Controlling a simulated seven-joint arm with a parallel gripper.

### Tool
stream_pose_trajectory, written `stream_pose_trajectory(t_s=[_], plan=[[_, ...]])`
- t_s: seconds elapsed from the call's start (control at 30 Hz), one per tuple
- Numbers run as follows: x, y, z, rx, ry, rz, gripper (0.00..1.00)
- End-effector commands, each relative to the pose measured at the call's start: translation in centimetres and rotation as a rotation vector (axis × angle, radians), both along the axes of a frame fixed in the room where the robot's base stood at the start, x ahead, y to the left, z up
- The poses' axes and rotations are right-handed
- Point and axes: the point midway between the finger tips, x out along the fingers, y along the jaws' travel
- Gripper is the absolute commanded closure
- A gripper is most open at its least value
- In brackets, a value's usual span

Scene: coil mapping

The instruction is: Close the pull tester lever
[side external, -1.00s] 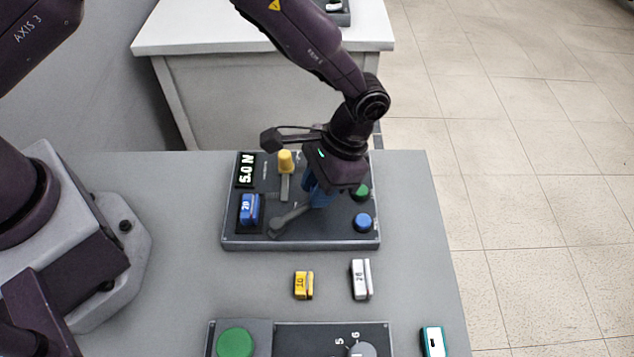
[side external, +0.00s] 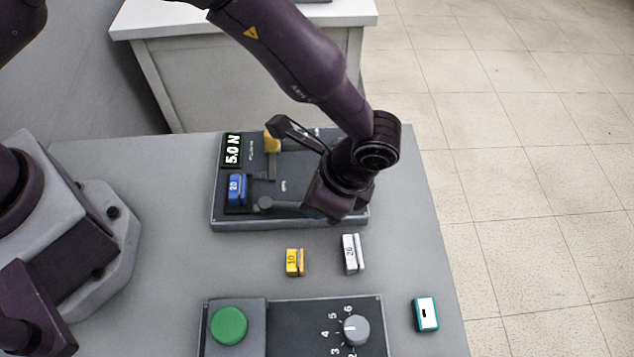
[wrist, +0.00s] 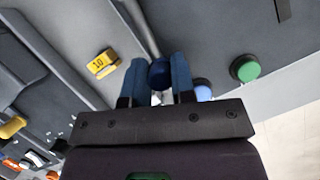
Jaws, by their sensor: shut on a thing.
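The pull tester (side external: 222,218) is a dark panel on the grey table. Its display (side external: 232,149) reads 5.0 N. A blue block marked 20 (side external: 237,189) sits in its slot. A grey lever (side external: 268,203) runs right from its pivot, toward and under my gripper (side external: 335,200). In the wrist view the lever's rod (wrist: 141,27) ends in a dark blue knob (wrist: 161,75). The blue fingers of my gripper (wrist: 160,65) are shut on that knob, one each side. In the side view my wrist hides the fingers and knob.
A yellow-topped post (side external: 272,142) stands on the panel. Green (wrist: 245,68) and blue (wrist: 203,93) buttons lie near the fingers. Yellow (side external: 294,262) and white (side external: 353,254) blocks lie in front. A second panel with a green button (side external: 229,325) and a teal block (side external: 426,314) are nearer.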

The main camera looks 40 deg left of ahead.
Motion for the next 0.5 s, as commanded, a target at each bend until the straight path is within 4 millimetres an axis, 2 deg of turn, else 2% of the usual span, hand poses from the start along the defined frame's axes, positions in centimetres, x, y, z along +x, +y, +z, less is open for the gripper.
stream_pose_trajectory(t_s=[0.2, 0.5], plan=[[-0.82, -0.46, 0.08, 0.002, 0.000, -0.114, 1.00], [-1.24, -0.70, 0.06, 0.001, 0.001, -0.178, 1.00]])
